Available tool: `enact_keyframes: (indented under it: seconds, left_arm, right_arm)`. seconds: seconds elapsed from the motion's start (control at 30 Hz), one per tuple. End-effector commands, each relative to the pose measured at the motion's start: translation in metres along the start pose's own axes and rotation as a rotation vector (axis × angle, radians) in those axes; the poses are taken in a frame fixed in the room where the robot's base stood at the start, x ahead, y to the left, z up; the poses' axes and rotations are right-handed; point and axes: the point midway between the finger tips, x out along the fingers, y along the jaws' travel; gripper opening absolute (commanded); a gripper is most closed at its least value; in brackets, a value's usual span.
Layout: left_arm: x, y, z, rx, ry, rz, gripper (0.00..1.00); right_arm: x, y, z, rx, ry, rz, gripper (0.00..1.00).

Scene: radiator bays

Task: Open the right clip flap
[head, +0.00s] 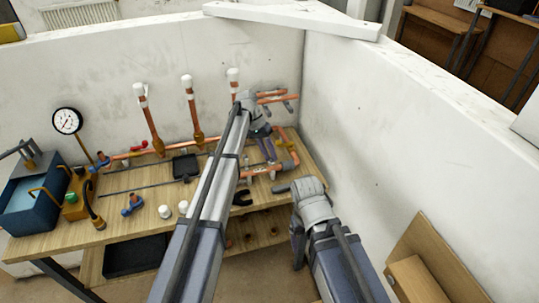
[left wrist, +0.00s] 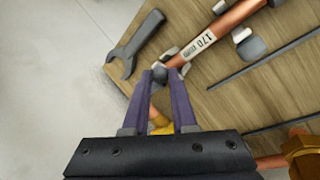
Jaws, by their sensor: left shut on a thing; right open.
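My left gripper (head: 268,156) reaches over the bench to a copper pipe (head: 262,171) near the corner. In the left wrist view, the purple fingers of my left gripper (left wrist: 160,82) close on a small grey piece (left wrist: 160,74), which looks like the right clip flap. It sits at one end of the copper pipe (left wrist: 228,24), beside a grey clip and a white label reading 170. My right gripper (head: 298,240) is open and empty in front of the bench.
A dark wrench (left wrist: 138,42) lies near the bench edge. A black tray (head: 185,167), white caps (head: 165,211), a gauge (head: 67,121) and a blue box (head: 34,200) stand left. White walls close the back and right.

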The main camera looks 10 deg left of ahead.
Motion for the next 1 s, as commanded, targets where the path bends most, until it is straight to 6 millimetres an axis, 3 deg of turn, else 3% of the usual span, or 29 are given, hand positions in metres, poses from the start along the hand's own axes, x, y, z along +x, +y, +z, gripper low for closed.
enact_keyframes:
  seconds: [0.07, 0.1, 0.37, 0.73, 1.0]
  left_arm:
    - [0.000, 0.000, 0.000, 0.000, 0.000, 0.000, 0.00]
    - [0.000, 0.000, 0.000, 0.000, 0.000, 0.000, 0.27]
    - [0.000, 0.000, 0.000, 0.000, 0.001, 0.000, 0.56]
    - [-0.004, 0.000, 0.000, 0.000, 0.002, 0.000, 0.56]
    - [-0.031, 0.002, 0.000, -0.002, 0.002, 0.000, 0.56]
  right_arm:
    - [0.000, 0.000, 0.000, 0.000, 0.000, 0.000, 0.80]
    - [0.000, 0.000, 0.000, 0.000, 0.000, 0.000, 0.80]
    - [0.000, 0.000, 0.000, 0.000, 0.000, 0.000, 0.80]
    - [-0.004, 0.000, 0.000, 0.000, 0.000, 0.000, 0.80]
    - [-0.028, 0.003, 0.002, 0.000, 0.000, 0.000, 0.80]
